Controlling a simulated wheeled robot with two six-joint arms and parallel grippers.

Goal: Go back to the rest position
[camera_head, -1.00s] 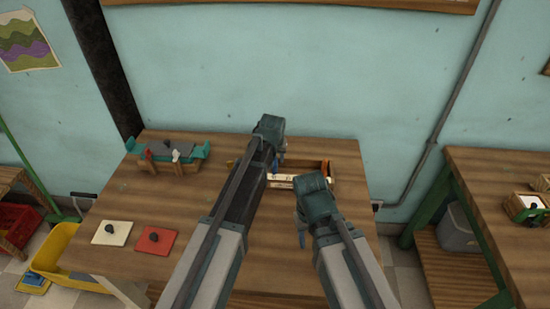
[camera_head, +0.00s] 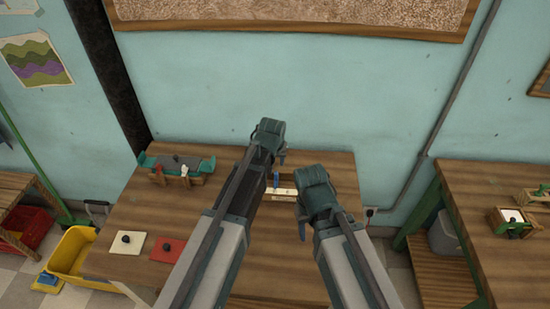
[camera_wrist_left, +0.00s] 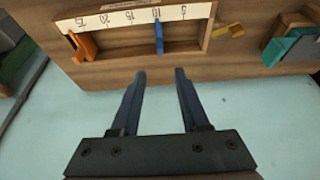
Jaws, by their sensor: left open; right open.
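My left gripper (camera_head: 281,157) reaches over the far part of the wooden table (camera_head: 130,210) in the head view; its fingers are mostly hidden there. In the left wrist view its two dark fingers (camera_wrist_left: 160,74) are apart with nothing between them. My right gripper (camera_head: 302,228) hangs lower and to the right, above the table, open, with no object visible in it. A wooden tray with a numbered strip (camera_wrist_left: 127,17) lies beyond the left fingertips, apart from them. It holds an orange clip (camera_wrist_left: 83,46) and a blue clip (camera_wrist_left: 159,37).
A white tile (camera_head: 128,243) and a red tile (camera_head: 168,250) lie at the front left. A second table (camera_head: 490,180) stands at right. A yellow bin (camera_head: 72,252) is on the floor.

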